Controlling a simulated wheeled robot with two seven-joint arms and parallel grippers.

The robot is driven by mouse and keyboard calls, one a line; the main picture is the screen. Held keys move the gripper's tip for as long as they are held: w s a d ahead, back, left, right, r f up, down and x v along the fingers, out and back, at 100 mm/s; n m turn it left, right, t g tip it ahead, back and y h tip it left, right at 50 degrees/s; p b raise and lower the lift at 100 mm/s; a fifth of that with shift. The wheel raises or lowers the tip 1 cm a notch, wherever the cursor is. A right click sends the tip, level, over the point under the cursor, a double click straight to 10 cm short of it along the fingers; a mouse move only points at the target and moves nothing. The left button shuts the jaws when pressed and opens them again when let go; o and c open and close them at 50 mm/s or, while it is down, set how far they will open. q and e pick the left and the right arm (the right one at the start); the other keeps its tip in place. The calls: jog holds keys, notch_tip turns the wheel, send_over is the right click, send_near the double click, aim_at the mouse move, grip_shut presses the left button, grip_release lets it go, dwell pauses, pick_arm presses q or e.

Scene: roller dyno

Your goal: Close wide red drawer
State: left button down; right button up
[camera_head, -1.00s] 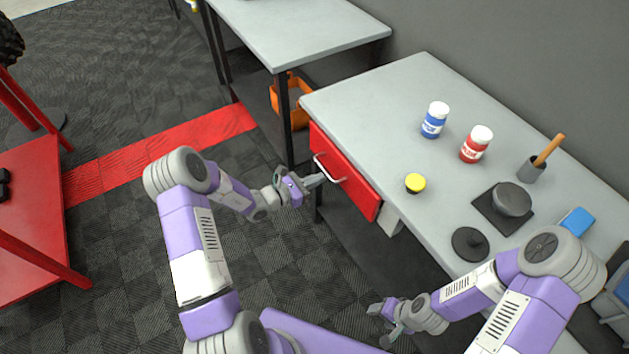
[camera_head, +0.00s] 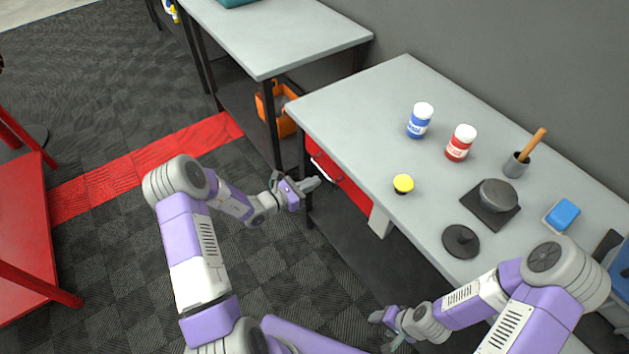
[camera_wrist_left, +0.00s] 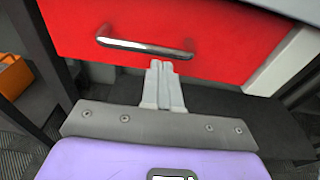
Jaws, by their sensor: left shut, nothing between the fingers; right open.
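The wide red drawer (camera_head: 345,182) sits under the front edge of the grey table, and only a narrow strip of it shows in the head view. Its red front (camera_wrist_left: 220,25) fills the upper part of the left wrist view, with a silver bar handle (camera_wrist_left: 145,46). My left gripper (camera_head: 316,183) is shut and empty, its fingers pointing at the drawer front. In the left wrist view its fingertips (camera_wrist_left: 161,66) overlap the front's lower edge, just below the handle; contact is not clear. My right gripper (camera_head: 381,318) is open and empty, low in front of the table.
An orange bin (camera_head: 283,112) stands beyond the table leg. A red cart (camera_head: 25,220) is at left. Floor between is clear.

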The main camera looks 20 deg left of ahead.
pick_arm(q)
jog(key=p+v, duration=0.2)
jog(key=v, duration=1)
jog(key=shift+f, duration=0.15)
jog(key=shift+s, duration=0.1)
jog(key=s+d+f+m+g+y, duration=0.1)
jog(key=s+d+f+m+g, duration=0.3)
jog(key=m, duration=0.5)
jog(key=s+d+f+m+g+y+p, duration=0.1)
jog(key=s+d+f+m+g+y, duration=0.1)
jog(key=s+d+m+g, duration=0.3)
jog(key=s+d+f+m+g+y, duration=0.1)
jog(key=s+d+f+m+g, duration=0.3)
jog(key=s+d+m, duration=0.6)
jog(key=f+m, duration=0.1)
jog(key=m, duration=0.1)
jog(key=shift+d+f+m+y, duration=0.3)
jog(key=shift+d+f+y, duration=0.05)
jog(key=shift+d+y, duration=0.05)
